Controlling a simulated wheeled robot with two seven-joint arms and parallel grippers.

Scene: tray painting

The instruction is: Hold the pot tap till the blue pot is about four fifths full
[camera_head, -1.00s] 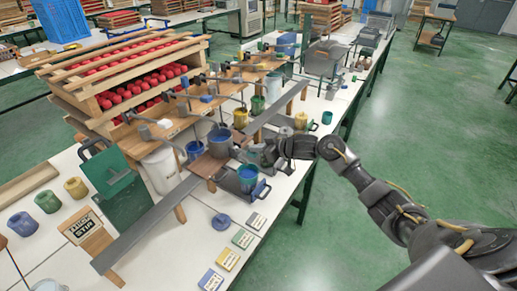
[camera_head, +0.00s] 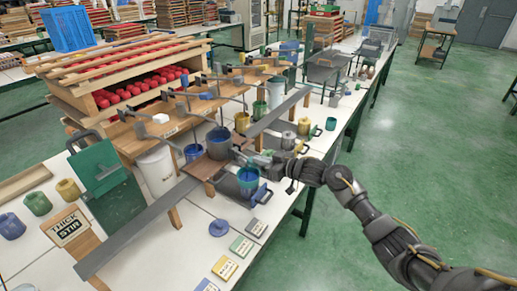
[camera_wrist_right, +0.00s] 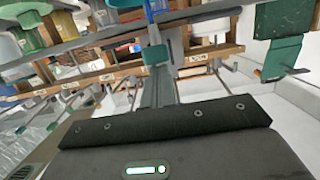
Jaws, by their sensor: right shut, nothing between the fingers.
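My right gripper (camera_head: 244,156) is shut and empty, just above and behind the front pot, beside the shelf edge. The tap is too small or hidden to make out, and I cannot tell whether the fingers touch it. In the right wrist view the narrow shut fingers (camera_wrist_right: 158,92) point toward the shelf. My left gripper is out of view.
A long grey rail (camera_head: 140,228) runs diagonally along the bench. A round blue lid (camera_head: 219,228) and several labelled cards (camera_head: 242,246) lie in front.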

